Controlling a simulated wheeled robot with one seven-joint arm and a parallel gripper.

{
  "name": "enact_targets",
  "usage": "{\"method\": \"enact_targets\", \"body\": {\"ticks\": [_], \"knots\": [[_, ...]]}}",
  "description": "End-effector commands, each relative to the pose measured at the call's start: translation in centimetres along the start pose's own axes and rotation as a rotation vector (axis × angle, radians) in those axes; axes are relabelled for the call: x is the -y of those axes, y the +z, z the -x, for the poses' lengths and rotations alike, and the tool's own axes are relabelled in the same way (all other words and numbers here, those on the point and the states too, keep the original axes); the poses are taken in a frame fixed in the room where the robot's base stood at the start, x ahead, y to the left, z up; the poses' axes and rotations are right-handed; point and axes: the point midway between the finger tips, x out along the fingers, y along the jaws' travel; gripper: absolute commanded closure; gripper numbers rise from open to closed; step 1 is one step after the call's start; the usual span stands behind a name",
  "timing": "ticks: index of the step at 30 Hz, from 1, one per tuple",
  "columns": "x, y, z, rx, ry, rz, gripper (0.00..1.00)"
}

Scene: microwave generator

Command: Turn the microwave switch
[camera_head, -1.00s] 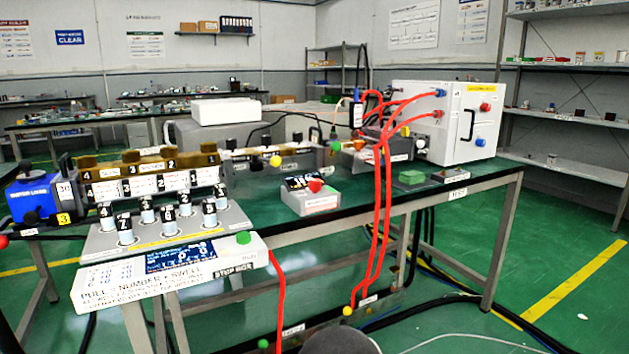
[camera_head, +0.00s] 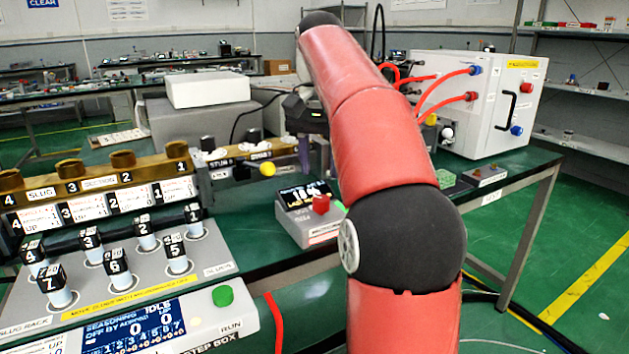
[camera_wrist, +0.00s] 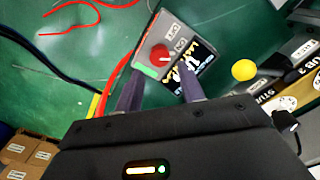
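The microwave switch box (camera_head: 306,230) is a small grey unit on the green bench, with a red knob (camera_head: 321,204), a dark lit display (camera_head: 303,193) and a label on its front. In the wrist view the red knob (camera_wrist: 160,53) is ahead of my gripper (camera_wrist: 162,80), roughly in line with the gap between its two dark fingers. In the head view my gripper (camera_head: 304,155) hangs above and behind the box, partly hidden by my red arm. No contact with the knob shows.
A slug rack with numbered slugs (camera_head: 116,268) and a step box (camera_head: 205,320) stand at the left. A white cabinet with red cables (camera_head: 505,110) stands at the back right. A yellow ball-like knob (camera_head: 267,169) is close beside the box.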

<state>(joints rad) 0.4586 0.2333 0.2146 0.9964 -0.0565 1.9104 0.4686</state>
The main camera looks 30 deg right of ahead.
Motion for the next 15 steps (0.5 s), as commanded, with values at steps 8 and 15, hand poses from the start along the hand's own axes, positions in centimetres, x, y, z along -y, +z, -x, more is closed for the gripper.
{"method": "enact_targets", "body": {"ticks": [8,15], "knots": [[-0.3,-0.3,-1.6,0.011,0.001,-0.017,0.61],[-0.3,-0.3,-5.3,0.010,0.001,-0.015,0.61]]}}
